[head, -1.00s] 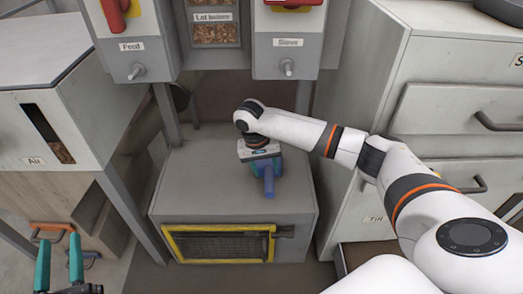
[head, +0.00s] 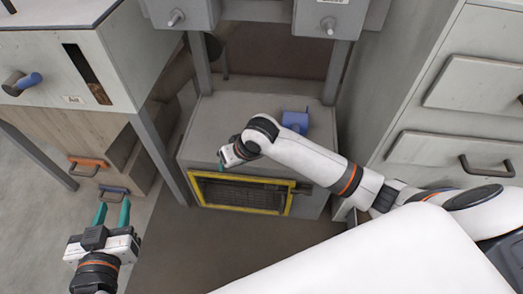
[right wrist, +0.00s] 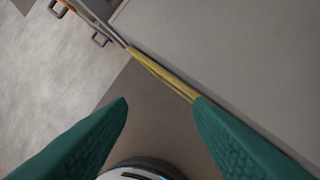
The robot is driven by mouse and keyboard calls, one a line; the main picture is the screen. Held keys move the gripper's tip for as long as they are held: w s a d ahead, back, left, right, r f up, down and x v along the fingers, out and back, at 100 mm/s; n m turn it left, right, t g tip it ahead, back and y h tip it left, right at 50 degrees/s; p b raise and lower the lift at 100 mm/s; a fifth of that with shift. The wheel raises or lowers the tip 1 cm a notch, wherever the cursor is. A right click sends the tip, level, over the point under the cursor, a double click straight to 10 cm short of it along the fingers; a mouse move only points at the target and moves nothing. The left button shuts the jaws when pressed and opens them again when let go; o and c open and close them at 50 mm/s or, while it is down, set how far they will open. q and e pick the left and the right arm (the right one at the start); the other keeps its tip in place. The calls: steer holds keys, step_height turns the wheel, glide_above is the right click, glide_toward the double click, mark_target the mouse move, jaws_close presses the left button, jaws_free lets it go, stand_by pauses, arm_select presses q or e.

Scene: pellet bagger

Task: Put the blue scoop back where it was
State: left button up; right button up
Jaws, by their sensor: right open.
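The blue scoop (head: 295,121) rests on top of the grey box (head: 215,118), towards its right side, behind my right forearm, which hides part of the box top. My right gripper (head: 222,165) is off the scoop, near the front left edge of the box top. In the right wrist view its two teal fingers (right wrist: 160,102) are spread with nothing between them. The scoop is not in that view. My left gripper (head: 113,213) is open and empty over the floor at lower left, well away from the scoop.
A yellow-framed grille (head: 240,193) is on the box front. A cabinet with a blue-ended knob (head: 29,81) stands left, with orange (head: 88,163) and blue (head: 114,191) handles below. A drawer cabinet (head: 455,150) stands right. Machine legs (head: 338,72) rise behind the box.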

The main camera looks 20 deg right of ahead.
steer(key=s+a+r+n+t+y, duration=0.1)
steer(key=s+a+r+t+y, duration=0.2)
steer(key=s+a+r+t, duration=0.1)
steer(key=s+d+r+t+h, duration=0.3)
steer(key=s+d+r+t, duration=0.2)
steer(key=d+r+t, duration=0.1)
step_height(320, 180, up, 3)
steer(key=shift+s+d+f+n, duration=0.1)
steer(key=shift+s+d+n, duration=0.25)
steer(key=shift+d, duration=0.45)
steer(key=shift+w, duration=0.1)
